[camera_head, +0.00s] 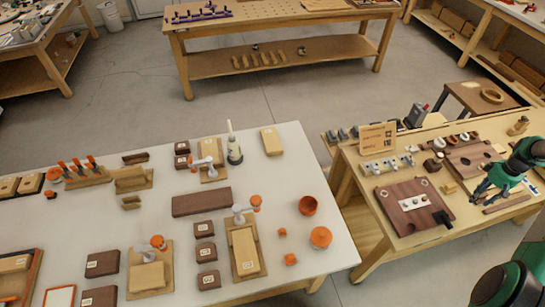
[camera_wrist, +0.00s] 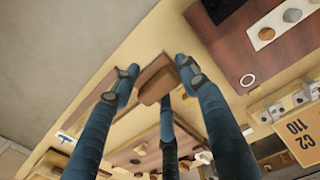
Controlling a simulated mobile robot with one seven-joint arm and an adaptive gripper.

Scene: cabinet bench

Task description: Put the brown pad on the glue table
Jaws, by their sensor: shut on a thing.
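My gripper (camera_head: 492,188) is over the wooden bench at the right in the head view. In the wrist view its blue fingers (camera_wrist: 158,72) close around a small brown pad (camera_wrist: 154,84), with pale bench top behind it. The fingers hide the pad in the head view. A large white-topped table (camera_head: 130,205) fills the left and middle, bearing clamps, wood blocks and a bottle (camera_head: 234,150) that may be glue. No label marks either table as the glue table.
The wooden bench holds a dark board (camera_head: 398,215) with a white strip, a black block (camera_head: 443,220), a sign (camera_head: 378,137) and small metal parts. A narrow gap separates the tables.

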